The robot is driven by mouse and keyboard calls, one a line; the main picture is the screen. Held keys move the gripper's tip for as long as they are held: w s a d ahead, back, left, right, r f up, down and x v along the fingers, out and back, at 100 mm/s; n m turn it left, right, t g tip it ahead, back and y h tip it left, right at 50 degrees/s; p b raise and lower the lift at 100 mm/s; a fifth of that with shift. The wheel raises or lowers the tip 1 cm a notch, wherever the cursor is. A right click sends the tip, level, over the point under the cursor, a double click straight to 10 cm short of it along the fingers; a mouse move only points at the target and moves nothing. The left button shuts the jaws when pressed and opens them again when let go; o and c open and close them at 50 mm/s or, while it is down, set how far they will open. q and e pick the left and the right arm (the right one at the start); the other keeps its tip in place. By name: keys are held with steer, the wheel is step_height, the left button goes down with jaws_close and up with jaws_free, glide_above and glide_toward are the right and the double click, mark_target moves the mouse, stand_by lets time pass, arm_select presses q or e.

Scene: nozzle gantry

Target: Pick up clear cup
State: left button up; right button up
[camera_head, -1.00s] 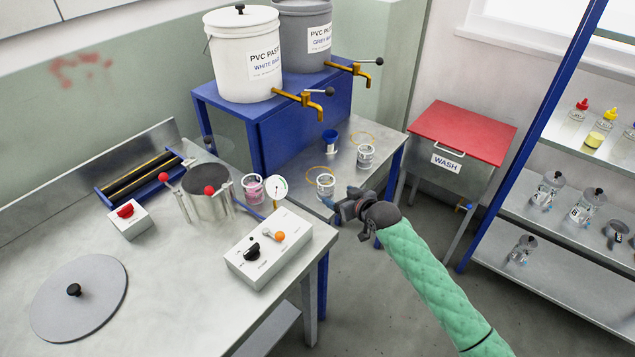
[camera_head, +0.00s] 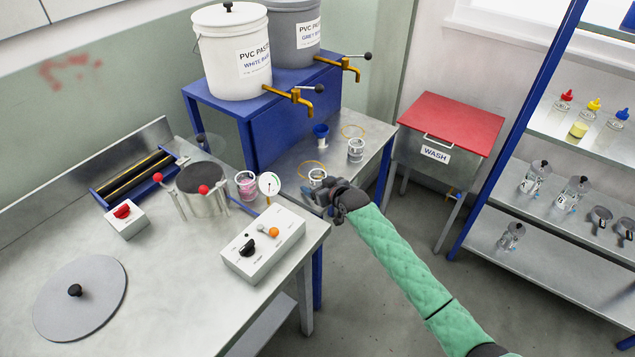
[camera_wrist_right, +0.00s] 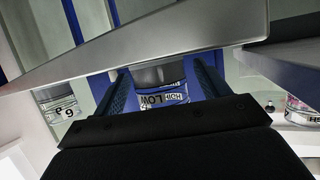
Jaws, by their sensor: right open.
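A clear cup (camera_head: 317,175) with a dark-lettered label stands on the metal shelf below the taps, at the front. My right gripper (camera_head: 313,194) is open beside it, on its near side, and partly covers its lower part. In the right wrist view, the labelled cup (camera_wrist_right: 162,94) shows between the two blue fingers of the open gripper (camera_wrist_right: 164,76), with a gap at each side. Another clear cup (camera_head: 356,150) stands further back to the right. My left gripper is not in view.
A cup with pink contents (camera_head: 246,184) and a round dial (camera_head: 269,184) stand left of the gripper. A control box (camera_head: 263,245) sits on the bench edge. The brass taps (camera_head: 294,96) hang above the shelf. A red-topped wash cabinet (camera_head: 450,130) stands right.

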steer(key=c, duration=1.1)
steer(key=shift+w+r, duration=0.1)
steer(key=shift+r, duration=0.05)
